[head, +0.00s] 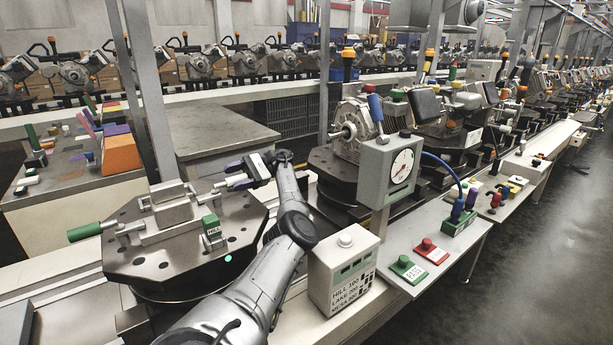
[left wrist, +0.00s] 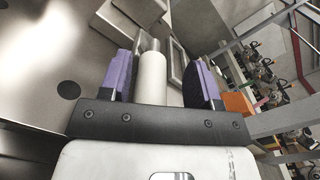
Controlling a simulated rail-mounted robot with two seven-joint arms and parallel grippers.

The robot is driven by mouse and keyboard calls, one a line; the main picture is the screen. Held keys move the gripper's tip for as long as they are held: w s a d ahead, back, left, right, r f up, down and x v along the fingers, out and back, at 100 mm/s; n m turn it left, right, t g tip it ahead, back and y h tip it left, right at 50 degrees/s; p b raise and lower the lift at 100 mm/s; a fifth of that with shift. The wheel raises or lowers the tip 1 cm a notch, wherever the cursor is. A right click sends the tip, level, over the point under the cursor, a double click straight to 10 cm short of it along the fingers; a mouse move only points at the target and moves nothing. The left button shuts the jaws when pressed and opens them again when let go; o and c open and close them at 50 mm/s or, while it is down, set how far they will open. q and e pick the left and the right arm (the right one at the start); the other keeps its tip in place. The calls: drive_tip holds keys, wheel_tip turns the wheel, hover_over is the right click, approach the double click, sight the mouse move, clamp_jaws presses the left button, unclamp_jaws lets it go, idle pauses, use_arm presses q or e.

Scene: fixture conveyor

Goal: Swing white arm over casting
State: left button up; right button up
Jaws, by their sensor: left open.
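The fixture plate (head: 150,262) is a dark octagon at the left of the head view. A grey metal block, seemingly the casting (head: 172,212), sits in the clamp on it. The white arm (left wrist: 151,75) shows in the left wrist view as a pale rod with a rounded grey end. My left gripper (head: 236,175) is at the plate's right side, with purple fingers. In the left wrist view the open fingers (left wrist: 162,62) stand on either side of the white rod, with a visible gap on the right. My right gripper is out of view.
A green-handled clamp (head: 85,232) sticks out at the plate's left, and a small green-topped block (head: 212,228) stands on the plate. A dial gauge box (head: 388,172) and a labelled box (head: 343,270) stand right of my arm. A grey table (head: 215,132) is behind.

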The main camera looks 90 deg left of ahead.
use_arm(q)
wheel_tip(320, 180, up, 4)
drive_tip(key=shift+w+d+f+p, duration=0.1)
drive_tip(key=shift+w+d+p, duration=0.05)
drive_tip(key=shift+p, duration=0.7)
drive_tip(key=w+d+r+p, duration=0.3)
drive_tip(key=w+d+r, duration=0.2)
drive_tip(key=w, duration=0.4)
drive_tip(key=shift+w+d+r+p, duration=0.3)
drive_tip(key=shift+d+r+p, duration=0.1)
drive_tip(key=shift+r, duration=0.15)
